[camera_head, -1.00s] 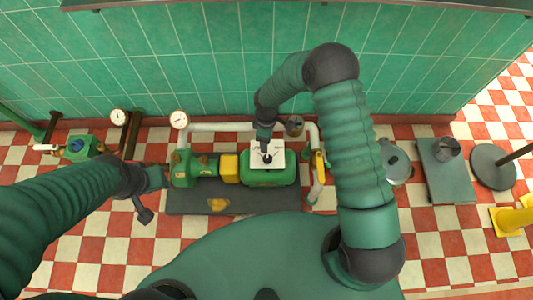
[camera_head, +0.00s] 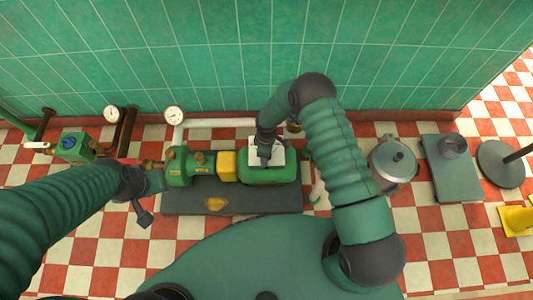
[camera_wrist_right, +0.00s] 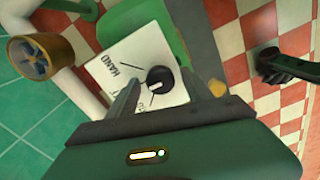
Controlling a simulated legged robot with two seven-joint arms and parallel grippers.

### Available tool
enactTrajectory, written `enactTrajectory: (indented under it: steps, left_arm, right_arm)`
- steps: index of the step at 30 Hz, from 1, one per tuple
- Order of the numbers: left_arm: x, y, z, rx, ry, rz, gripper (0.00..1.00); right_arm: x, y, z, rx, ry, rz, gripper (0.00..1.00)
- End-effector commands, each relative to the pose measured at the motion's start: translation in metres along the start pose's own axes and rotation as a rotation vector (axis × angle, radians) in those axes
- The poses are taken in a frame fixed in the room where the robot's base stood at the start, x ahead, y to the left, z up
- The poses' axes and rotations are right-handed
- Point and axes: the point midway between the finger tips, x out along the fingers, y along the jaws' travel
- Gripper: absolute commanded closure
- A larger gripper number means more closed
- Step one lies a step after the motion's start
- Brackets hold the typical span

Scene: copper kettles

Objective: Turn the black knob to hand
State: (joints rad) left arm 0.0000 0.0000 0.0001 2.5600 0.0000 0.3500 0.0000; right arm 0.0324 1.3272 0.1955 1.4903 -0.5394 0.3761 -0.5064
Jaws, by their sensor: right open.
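The black knob (camera_wrist_right: 159,80) sits on a white plate (camera_wrist_right: 112,62) marked HAND. A pale mark shows on the knob's lower left side in the right wrist view; a second label is partly hidden by a finger. My right gripper (camera_wrist_right: 158,92) is open, with one finger on each side of the knob; I cannot tell whether they touch it. In the head view my right gripper (camera_head: 265,155) is over the white plate (camera_head: 281,155) on the green pump and hides the knob. My left gripper (camera_head: 155,182) is left of the pump; its jaws are not clear.
The green pump (camera_head: 268,174) stands on a dark base (camera_head: 245,203). White pipe (camera_head: 215,123) and a gauge (camera_head: 174,115) are behind it, near the tiled wall. A grey lidded pot (camera_head: 388,173) and a grey slab (camera_head: 446,180) stand to the right on the checkered floor.

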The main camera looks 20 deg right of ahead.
Motion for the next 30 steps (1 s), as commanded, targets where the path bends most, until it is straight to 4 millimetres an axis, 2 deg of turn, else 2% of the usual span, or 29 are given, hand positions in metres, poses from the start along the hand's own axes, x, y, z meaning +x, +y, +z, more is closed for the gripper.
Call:
enactTrajectory:
  steps: [2, 15, 23, 30]
  left_arm:
    - [-0.0002, 0.0, -0.0001, 0.0, 0.0, 0.0, 0.64]
    - [-0.0002, 0.0, -0.0001, 0.0, 0.0, 0.0, 0.64]
    - [-0.001, 0.0, -0.0002, 0.0, 0.0, 0.0, 0.64]
    - [-0.0045, 0.0, -0.0011, 0.0, 0.0, 0.0, 0.64]
  right_arm:
    - [-0.0003, 0.0, 0.0, 0.0, 0.0, 0.0, 0.43]
    - [-0.0005, 0.0001, 0.0, 0.0, 0.0, 0.0, 1.0]
    - [-0.0009, 0.0002, -0.0001, 0.019, 0.0, 0.0, 1.0]
    - [-0.0018, 0.0005, -0.0003, 0.12, 0.0, 0.001, 1.0]
